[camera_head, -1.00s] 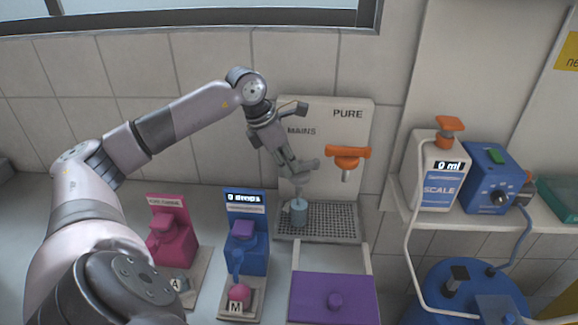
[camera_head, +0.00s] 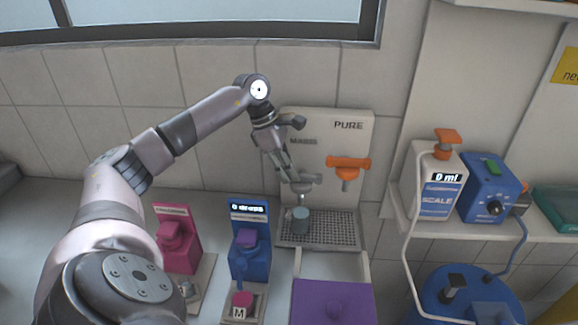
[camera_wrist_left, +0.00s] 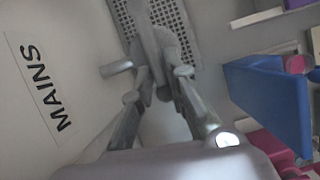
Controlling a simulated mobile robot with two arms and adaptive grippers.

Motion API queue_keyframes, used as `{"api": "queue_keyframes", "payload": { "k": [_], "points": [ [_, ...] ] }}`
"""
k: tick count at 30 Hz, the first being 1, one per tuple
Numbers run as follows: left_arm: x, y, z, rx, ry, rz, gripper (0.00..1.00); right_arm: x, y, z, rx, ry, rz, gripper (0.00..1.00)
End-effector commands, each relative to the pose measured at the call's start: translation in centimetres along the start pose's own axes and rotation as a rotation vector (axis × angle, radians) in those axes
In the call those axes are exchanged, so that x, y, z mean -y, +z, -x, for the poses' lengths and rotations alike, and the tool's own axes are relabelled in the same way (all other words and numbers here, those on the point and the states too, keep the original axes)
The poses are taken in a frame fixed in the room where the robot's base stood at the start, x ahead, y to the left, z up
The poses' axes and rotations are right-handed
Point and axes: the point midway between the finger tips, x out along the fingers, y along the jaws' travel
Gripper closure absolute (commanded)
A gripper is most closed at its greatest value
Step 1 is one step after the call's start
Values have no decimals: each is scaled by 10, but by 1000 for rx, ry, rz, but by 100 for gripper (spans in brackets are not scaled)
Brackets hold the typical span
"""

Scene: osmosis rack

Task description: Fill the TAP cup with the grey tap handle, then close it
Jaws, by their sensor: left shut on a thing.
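The grey tap under the MAINS label sits on the left of the white back panel (camera_head: 353,140). My left gripper (camera_head: 291,174) is shut on the grey tap handle (camera_head: 306,186). The handle also shows between the fingers in the left wrist view (camera_wrist_left: 161,75). The grey-blue cup (camera_head: 300,222) stands upright on the drip grate (camera_head: 337,229), below the grey tap. Its inside and water level are too small to read. My right gripper is not in view.
An orange tap (camera_head: 348,165) is just right of the grey one, under PURE. A blue dropper stand (camera_head: 249,262) and a pink stand (camera_head: 178,250) are front left. A purple-fronted drawer (camera_head: 333,302) sits before the grate. A scale unit (camera_head: 437,190) stands right.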

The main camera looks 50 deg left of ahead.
Motion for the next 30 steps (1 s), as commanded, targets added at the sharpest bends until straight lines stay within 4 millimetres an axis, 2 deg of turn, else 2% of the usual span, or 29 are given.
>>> {"api": "queue_keyframes", "payload": {
  "k": [11,12,19,30],
  "points": [
    [-4,1,5,4,16,-4,100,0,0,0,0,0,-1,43],
    [-4,1,5,4,16,-4,85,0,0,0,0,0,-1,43],
    [-3,0,4,3,12,-3,70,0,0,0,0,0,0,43],
    [-2,0,5,1,7,-2,68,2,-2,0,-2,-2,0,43]
  ]
}}
